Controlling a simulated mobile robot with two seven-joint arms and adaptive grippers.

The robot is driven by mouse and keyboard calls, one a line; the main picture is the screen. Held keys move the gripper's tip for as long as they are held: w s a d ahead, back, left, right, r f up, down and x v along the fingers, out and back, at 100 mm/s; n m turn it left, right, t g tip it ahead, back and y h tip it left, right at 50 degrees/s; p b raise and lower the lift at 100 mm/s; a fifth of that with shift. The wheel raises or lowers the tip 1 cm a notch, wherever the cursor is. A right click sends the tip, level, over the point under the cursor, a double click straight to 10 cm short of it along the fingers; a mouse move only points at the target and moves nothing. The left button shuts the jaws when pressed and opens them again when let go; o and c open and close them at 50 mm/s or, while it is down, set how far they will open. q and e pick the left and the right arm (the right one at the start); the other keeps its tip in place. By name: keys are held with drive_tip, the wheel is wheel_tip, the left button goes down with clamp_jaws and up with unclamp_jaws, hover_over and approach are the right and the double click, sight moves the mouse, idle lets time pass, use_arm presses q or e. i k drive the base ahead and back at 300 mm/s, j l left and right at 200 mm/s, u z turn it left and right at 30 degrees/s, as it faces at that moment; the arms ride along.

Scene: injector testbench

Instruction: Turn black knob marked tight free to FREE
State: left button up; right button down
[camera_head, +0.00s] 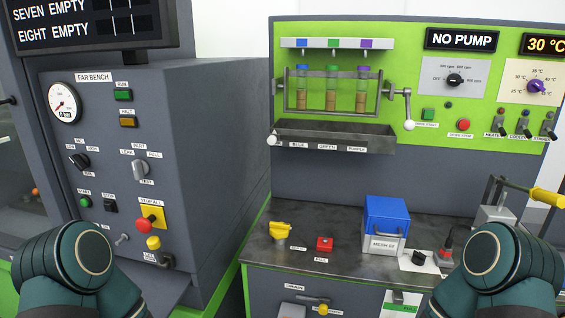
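A small black knob (418,258) sits on a white plate (405,264) on the dark worktop, just right of the blue-lidded box. The marks on this plate are too small to read, so I cannot confirm tight or free or tell where the knob points. No other knob in view shows a readable tight/free label. Teal links of my arms show at the lower left and lower right, the right one close to the plate in the picture. Neither gripper is in view.
The blue-lidded box (386,225) stands left of the plate. A black-and-red part (446,248) and a yellow-handled lever (545,196) are to its right. A yellow valve (280,230) and red button (324,244) sit further left. The grey far bench (215,150) rises at left.

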sight(418, 259)
drive_tip(key=z, duration=0.95)
